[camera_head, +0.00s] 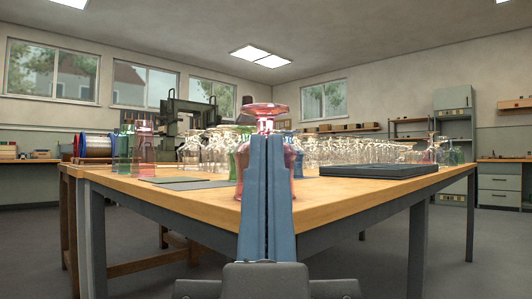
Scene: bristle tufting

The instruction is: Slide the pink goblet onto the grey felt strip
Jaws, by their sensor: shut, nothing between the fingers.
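The pink goblet (266,109) stands upside down near the table's front corner, its round foot on top. My gripper (267,138) is in front of it, with its two blue fingers pointing up in the picture and together, with nothing between them. The fingers hide most of the goblet's bowl, so I cannot tell whether they touch it. The grey felt strip (190,184) seems to be the flat grey piece lying on the table to the left of the goblet.
The wooden table (345,190) holds many clear glasses (345,150) behind. A green glass (240,165) stands close left of the goblet. Tall green and pink glasses (143,140) stand at left. A dark tray (378,170) lies at right. Bare wood shows between goblet and tray.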

